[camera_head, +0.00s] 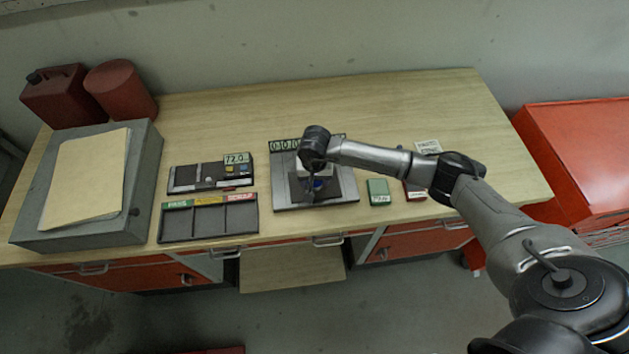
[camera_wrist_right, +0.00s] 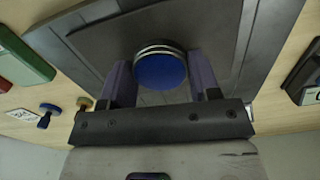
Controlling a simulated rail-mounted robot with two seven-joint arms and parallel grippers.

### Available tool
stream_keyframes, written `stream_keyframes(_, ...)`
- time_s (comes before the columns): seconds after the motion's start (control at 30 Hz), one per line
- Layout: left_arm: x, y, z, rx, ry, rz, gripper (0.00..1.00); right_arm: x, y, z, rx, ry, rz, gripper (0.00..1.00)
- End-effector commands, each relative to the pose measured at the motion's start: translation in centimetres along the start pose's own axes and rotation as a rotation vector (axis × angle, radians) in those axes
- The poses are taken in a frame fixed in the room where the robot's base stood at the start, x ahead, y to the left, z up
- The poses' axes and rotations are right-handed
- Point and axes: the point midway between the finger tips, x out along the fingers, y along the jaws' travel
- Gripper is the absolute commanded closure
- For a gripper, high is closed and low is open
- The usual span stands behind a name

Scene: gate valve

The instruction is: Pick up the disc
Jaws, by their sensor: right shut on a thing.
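The disc (camera_wrist_right: 160,70) has a blue face and a metallic rim, and it sits between the two purple-grey fingers of my right gripper (camera_wrist_right: 161,76) in the right wrist view. My right gripper (camera_head: 318,181) is shut on it, above the grey platform of a device with a digital display (camera_head: 286,202) in the head view. Only a small blue patch of the disc (camera_head: 318,184) shows there, as the gripper hides most of it. Whether the disc touches the platform is hard to tell. My left gripper is not in view.
Left of the device are a sectioned tray (camera_head: 208,218) with coloured labels and a dark instrument (camera_head: 195,176) reading about 72.0. A green box (camera_head: 378,193) and a dark red box (camera_head: 413,191) stand at its right. A grey case (camera_head: 140,195) fills the table's left end.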

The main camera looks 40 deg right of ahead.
Motion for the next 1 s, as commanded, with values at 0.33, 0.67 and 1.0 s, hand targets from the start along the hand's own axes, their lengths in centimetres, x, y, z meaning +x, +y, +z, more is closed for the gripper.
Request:
stream_keyframes(0.33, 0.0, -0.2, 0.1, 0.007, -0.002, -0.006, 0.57, -0.1, 0.0, -0.1, 0.0, 0.001, -0.001, 0.79)
stream_keyframes(0.67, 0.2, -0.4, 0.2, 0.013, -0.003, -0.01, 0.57, -0.7, -0.1, -0.1, 0.001, 0.003, -0.003, 0.79)
stream_keyframes(1.0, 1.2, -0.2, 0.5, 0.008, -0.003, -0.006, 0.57, -5.0, 1.8, 0.5, -0.001, 0.005, 0.001, 0.79)
